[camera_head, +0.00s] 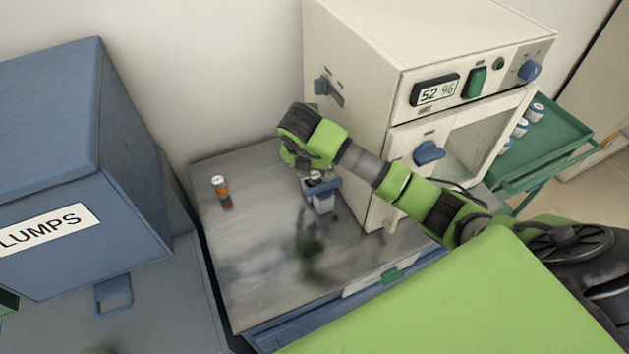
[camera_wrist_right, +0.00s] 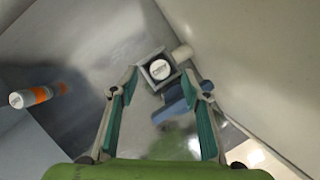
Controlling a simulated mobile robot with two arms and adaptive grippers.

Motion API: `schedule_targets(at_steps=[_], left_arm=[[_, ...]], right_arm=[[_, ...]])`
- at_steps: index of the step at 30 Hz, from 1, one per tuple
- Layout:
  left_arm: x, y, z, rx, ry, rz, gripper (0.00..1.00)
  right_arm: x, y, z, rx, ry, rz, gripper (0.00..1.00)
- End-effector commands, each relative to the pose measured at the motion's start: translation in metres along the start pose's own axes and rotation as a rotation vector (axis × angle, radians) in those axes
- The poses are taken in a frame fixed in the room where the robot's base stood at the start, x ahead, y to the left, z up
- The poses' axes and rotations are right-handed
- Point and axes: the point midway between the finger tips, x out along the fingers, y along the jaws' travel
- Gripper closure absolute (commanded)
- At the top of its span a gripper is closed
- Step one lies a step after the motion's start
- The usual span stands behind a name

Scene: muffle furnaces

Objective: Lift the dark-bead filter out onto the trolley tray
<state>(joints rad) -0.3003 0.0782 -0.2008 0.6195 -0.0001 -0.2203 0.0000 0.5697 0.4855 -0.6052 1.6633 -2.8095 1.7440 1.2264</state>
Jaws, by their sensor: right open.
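A small grey square holder (camera_head: 322,200) with a blue lever stands on the metal bench beside the furnace. A filter with a round white cap (camera_wrist_right: 159,69) sits inside the holder; its sides and bead colour are mostly hidden. My right gripper (camera_wrist_right: 160,84) is open and points down over the holder, its fingers on either side of the capped filter in the wrist view, not closed on it. An orange-and-white filter (camera_head: 220,187) stands at the left of the bench. The green trolley tray (camera_head: 548,143) is at the far right. My left gripper is not in view.
The cream furnace (camera_head: 385,60) stands close to my right arm, with a blue latch handle (camera_head: 429,153) and display. Several white-and-blue filters (camera_head: 535,112) stand on the trolley. A blue LUMPS bin (camera_head: 60,150) stands at left. The bench's front left (camera_head: 255,275) is clear.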

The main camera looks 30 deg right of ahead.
Motion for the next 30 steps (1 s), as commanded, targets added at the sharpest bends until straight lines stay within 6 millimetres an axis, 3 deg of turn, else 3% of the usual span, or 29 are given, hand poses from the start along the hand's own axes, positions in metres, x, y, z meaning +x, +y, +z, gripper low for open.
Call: schedule_targets(at_steps=[9, 18, 23, 30], left_arm=[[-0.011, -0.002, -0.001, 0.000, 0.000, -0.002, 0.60], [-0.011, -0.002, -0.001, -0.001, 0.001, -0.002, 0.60], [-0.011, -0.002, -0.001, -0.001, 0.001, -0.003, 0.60], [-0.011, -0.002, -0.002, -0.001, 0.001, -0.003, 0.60]], right_arm=[[0.044, -0.001, -0.001, 0.000, 0.002, -0.002, 0.57], [0.050, 0.000, -0.001, -0.001, 0.000, 0.000, 0.57], [0.050, -0.001, -0.001, -0.001, 0.001, -0.001, 0.96], [0.049, -0.001, 0.000, -0.001, 0.000, -0.001, 0.99]])
